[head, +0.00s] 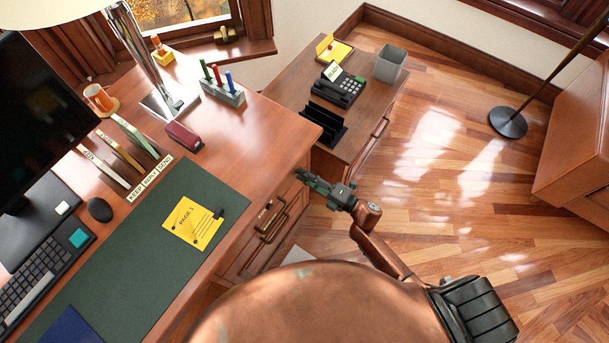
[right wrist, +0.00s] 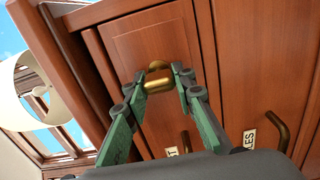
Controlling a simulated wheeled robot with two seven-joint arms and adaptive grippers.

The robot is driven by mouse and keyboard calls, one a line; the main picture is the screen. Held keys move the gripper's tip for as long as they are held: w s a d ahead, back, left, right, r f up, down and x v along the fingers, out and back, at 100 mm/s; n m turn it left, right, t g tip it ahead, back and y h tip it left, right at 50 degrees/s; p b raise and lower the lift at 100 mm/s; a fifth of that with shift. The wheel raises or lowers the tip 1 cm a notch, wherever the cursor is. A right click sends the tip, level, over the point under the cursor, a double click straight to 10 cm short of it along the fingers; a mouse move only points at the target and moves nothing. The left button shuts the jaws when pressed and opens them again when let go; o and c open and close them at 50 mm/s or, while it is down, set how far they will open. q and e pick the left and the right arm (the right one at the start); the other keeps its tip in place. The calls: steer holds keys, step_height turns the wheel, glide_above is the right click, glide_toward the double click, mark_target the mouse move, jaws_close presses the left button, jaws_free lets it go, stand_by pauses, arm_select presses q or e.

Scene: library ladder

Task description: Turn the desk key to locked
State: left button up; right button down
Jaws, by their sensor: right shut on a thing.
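The brass desk key (right wrist: 158,84) sits in the wooden front panel of the desk in the right wrist view. My right gripper (right wrist: 161,78) has its green and black fingers on either side of the key's bow and is shut on it. In the head view my right gripper (head: 301,175) reaches to the front of the desk (head: 270,128) near its right corner; the key is hidden there. I cannot tell from the key whether the lock is turned. My left gripper is not in view.
Brass drawer handles (head: 273,222) stick out of the desk front close to my right arm. A side cabinet (head: 365,118) with a telephone (head: 338,88) stands beyond the gripper. A green desk mat (head: 130,255) lies on the desk. The wooden floor to the right is mostly open.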

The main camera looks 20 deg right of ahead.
steer(key=shift+w+d+r, duration=0.15)
steer(key=shift+r, duration=0.1)
steer(key=c, duration=1.8)
jaws_free()
steer(key=shift+c, duration=0.2)
steer(key=shift+o, duration=1.2)
steer(key=shift+f, duration=0.15)
steer(key=v, duration=1.2)
